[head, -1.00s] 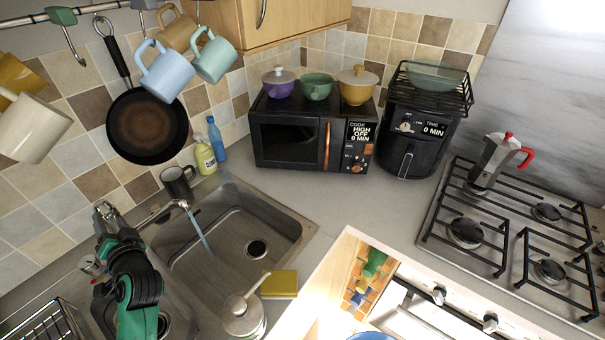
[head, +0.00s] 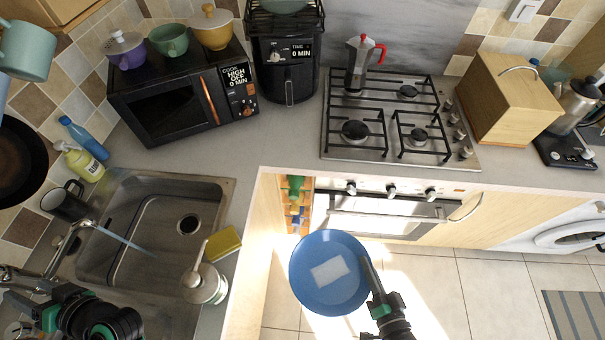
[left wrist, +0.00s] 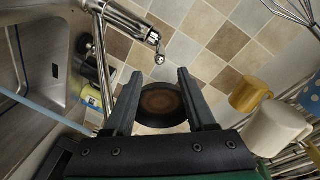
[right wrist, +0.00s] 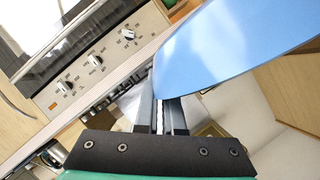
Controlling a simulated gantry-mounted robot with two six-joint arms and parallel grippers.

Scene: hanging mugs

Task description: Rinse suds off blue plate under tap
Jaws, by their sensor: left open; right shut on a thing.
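The blue plate (head: 317,289) is right of the counter, above the floor, with its face toward the head camera. A pale rectangular patch lies on its middle; I cannot tell whether it is suds or light. My right gripper (head: 369,268) is shut on the plate's right rim; the plate (right wrist: 235,45) fills the upper right of the right wrist view. The tap (head: 72,232) runs a thin water stream (head: 122,241) into the sink (head: 150,180). My left gripper (left wrist: 158,75) is open and empty beside the tap (left wrist: 130,22).
A soap dispenser (head: 204,284) and yellow sponge (head: 223,245) stand at the sink's right edge. An open drawer or cupboard (head: 262,225) lies between sink and plate. The oven (head: 375,215) is behind the plate.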

